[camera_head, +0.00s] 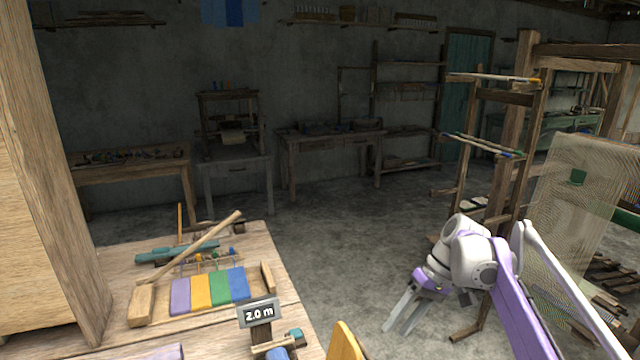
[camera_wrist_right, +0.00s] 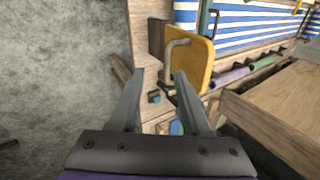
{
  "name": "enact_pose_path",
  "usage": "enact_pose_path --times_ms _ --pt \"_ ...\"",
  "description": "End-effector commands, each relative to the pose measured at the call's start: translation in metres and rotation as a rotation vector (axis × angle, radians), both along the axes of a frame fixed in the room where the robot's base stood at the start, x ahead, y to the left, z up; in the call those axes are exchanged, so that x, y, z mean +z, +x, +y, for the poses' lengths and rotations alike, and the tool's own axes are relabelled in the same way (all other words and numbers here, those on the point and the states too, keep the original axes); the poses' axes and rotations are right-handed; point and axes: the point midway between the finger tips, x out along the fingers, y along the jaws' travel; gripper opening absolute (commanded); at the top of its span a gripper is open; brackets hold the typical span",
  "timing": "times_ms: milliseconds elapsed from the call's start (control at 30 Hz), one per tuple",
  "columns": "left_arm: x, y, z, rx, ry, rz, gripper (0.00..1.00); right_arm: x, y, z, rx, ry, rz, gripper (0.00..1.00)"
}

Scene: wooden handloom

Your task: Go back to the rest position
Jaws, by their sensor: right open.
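My right gripper (camera_head: 405,312) hangs at the lower right of the head view, on the purple and white arm, in front of the wooden loom (camera_head: 512,130). Its two grey fingers point down and stand apart, with nothing between them. The right wrist view also shows the open gripper (camera_wrist_right: 159,75), with a yellow panel (camera_wrist_right: 198,62) beyond its right finger. My left gripper is not in view.
A large wooden post (camera_head: 50,170) stands at left. Bare concrete floor (camera_head: 330,235) lies between the table and the loom.

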Motion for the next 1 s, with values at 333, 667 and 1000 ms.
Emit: enact_pose_path --times_ms 333,667,1000 --pt "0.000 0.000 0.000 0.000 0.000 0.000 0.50 -0.032 -0.095 0.017 -0.165 -0.249 -0.155 0.47" --pt "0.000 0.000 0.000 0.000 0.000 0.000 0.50 -0.097 -0.193 0.014 -0.298 -0.415 -0.370 0.47" --pt "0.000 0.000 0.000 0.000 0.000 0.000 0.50 -0.150 -0.247 0.007 -0.365 -0.475 -0.534 0.47"
